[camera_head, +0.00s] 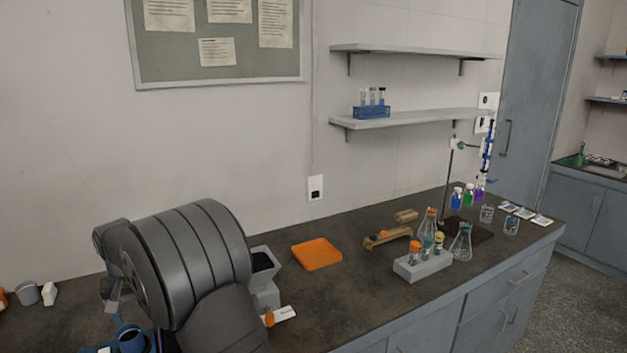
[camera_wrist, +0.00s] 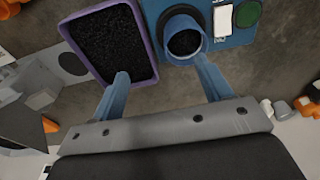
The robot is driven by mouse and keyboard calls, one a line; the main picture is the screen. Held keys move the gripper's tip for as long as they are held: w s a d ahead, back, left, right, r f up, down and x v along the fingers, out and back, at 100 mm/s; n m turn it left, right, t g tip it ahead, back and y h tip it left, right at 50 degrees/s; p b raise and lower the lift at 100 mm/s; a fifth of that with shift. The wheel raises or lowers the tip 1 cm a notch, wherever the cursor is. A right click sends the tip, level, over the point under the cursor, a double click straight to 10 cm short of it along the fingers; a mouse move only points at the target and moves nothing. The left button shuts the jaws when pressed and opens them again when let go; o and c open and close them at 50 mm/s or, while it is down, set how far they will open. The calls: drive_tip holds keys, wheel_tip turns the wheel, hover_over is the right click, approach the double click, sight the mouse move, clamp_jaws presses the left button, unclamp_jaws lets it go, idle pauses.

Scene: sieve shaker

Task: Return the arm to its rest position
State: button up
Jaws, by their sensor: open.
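My gripper (camera_wrist: 161,68) is open in the wrist view, its two blue-grey fingers apart with nothing between them. Below the fingertips are a blue device (camera_wrist: 235,28) with a round cup (camera_wrist: 184,42), a white panel and a dark green round button, and a purple-rimmed tray (camera_wrist: 147,22) holding black grains. In the head view my arm fills the lower left and largely hides my gripper. Part of the blue device (camera_head: 131,341) shows at the bottom edge there, beside my arm.
A grey container with dark content (camera_head: 262,262) stands close behind my arm. An orange tray (camera_head: 317,253) lies on the bench. A grey rack (camera_head: 422,265), flasks (camera_head: 461,243) and a burette stand are further right. Bare bench lies between the orange tray and the front edge.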

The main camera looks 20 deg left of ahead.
drive_tip(key=w+d+r, duration=0.5)
drive_tip(key=d, duration=0.1)
drive_tip(key=w+a+r+m, duration=0.1)
drive_tip(key=w+m, duration=0.1)
drive_tip(key=w, duration=0.8)
drive_tip(key=w+a+r+m, duration=0.1)
drive_tip(key=w+a+m, duration=0.15)
drive_tip(key=w, duration=0.65)
wheel_tip(320, 180, down, 7)
drive_tip(key=d, duration=0.1)
drive_tip(key=shift+r, duration=0.1)
